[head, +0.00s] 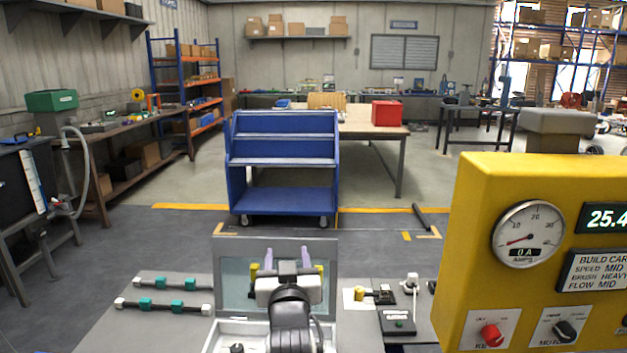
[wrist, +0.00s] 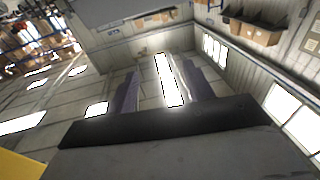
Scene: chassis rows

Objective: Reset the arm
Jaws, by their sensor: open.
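My gripper (head: 287,259) is in the lower middle of the head view, with its two pale purple fingers apart and pointing up and away. Nothing is between them. The fingers also show in the wrist view (wrist: 160,88), spread and empty against the far walls and windows. My arm rises from the bottom edge, in front of a grey case with a raised panel (head: 229,250). The arm hides part of this case and what lies in it.
Two bars with teal blocks (head: 165,283) lie on the bench at left. A yellow panel (head: 470,215) with a gauge and knobs stands close at right. Small yellow and black parts (head: 370,295) lie right of the case. A blue cart (head: 283,200) stands beyond on open floor.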

